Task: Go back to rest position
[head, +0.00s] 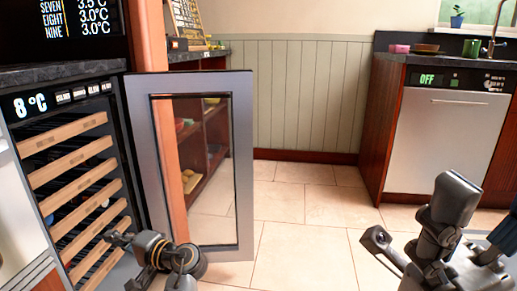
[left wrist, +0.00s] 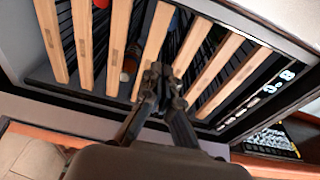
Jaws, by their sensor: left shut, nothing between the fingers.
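My left gripper (head: 116,239) is in front of the lower shelves of the open wine cooler. In the left wrist view the left gripper's fingers (left wrist: 160,72) are together and empty, with the wooden shelf fronts (left wrist: 157,38) behind them. I cannot tell whether the fingertips touch a shelf.
The wine cooler's glass door (head: 243,170) stands wide open, just right of my left arm. The cooler's display (head: 30,103) reads 8 °C. A closed dishwasher (head: 440,140) stands at the right. The tiled floor (head: 305,235) between them is clear.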

